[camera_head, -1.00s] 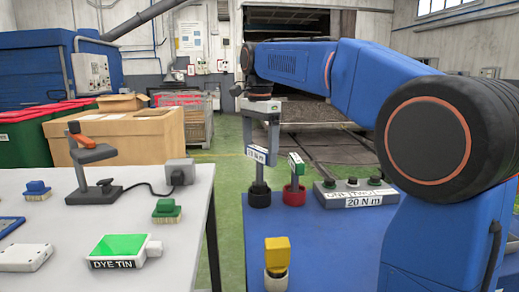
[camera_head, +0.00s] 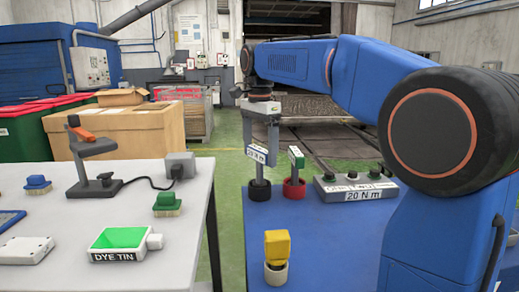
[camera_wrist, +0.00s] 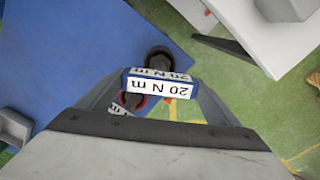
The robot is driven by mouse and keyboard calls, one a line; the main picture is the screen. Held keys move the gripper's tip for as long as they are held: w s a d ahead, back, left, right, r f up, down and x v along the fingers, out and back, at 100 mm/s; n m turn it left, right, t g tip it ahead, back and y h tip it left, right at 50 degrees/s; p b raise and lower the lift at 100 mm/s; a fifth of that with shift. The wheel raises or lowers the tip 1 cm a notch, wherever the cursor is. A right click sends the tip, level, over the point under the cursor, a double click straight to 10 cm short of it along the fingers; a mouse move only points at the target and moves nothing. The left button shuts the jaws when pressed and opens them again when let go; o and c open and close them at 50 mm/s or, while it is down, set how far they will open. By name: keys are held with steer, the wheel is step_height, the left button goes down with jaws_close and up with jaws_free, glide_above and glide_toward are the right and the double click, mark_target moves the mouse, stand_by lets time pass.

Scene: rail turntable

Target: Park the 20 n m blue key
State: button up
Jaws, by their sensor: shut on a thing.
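My gripper (camera_head: 264,120) is shut on the blue key (camera_wrist: 158,84), whose white label reads 20 N m. The key hangs upright below it in the head view (camera_head: 257,153). Its shaft lines up with a black round holder (camera_head: 259,190) on the blue bench; I cannot tell whether its tip is inside. The black holder (camera_wrist: 158,58) also shows just past the key in the wrist view. A grey box (camera_head: 356,187) with knobs and a 20 N m label stands to the right of the holders.
A green key (camera_head: 296,158) stands in a red holder (camera_head: 294,188), close right of the held key. A yellow key (camera_head: 277,246) stands in a pale holder nearer the front. Left, across a gap, a grey table (camera_head: 185,225) bears a dye tin (camera_head: 119,244), brushes and a black stand.

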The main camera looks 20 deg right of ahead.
steer(key=shift+f, duration=0.5)
steer(key=o, duration=1.3)
step_height(320, 180, up, 18)
steer(key=shift+f, duration=0.25)
